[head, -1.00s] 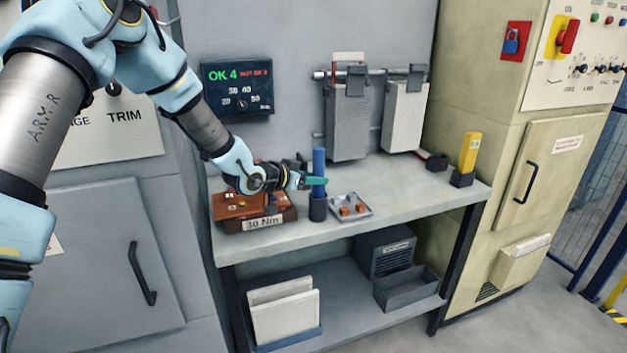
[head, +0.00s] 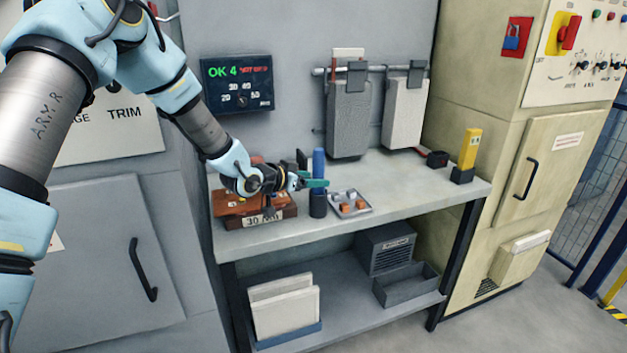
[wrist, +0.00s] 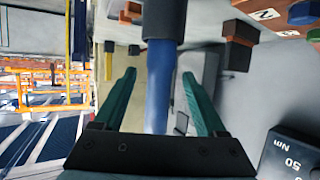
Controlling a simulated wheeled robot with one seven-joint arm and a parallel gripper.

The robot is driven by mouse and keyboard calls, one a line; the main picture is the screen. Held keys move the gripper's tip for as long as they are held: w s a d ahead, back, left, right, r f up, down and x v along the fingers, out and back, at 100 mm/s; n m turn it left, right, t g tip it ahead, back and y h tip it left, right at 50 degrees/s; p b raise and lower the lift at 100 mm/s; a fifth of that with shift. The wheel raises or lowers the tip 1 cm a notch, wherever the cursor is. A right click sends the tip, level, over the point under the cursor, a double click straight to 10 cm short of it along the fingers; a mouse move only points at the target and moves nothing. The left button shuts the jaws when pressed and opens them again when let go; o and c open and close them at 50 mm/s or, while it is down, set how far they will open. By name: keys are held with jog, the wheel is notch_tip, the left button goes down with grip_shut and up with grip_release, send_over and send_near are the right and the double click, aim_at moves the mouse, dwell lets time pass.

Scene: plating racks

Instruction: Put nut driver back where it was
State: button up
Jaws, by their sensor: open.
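The nut driver appears to be the upright tool with a blue handle (head: 318,163), standing at the front of the bench in a dark cylindrical base (head: 317,207). I cannot tell whether that base is a holder or part of the tool. My gripper (head: 316,183) has green fingers and reaches in from the left at handle height. In the wrist view, the blue handle (wrist: 160,85) lies between the spread fingers of my gripper (wrist: 158,74), with gaps on both sides. A dark sleeve (wrist: 164,20) covers its far end.
A brown box labelled 30 Nm (head: 228,208) sits under my wrist. A small tray (head: 364,211) with orange and grey pieces is right of the blue tool. A yellow block (head: 469,148) stands at the bench's right end.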

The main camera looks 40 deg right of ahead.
jog(key=b+v, duration=0.3)
jog(key=v, duration=0.8)
jog(key=shift+a, duration=0.1)
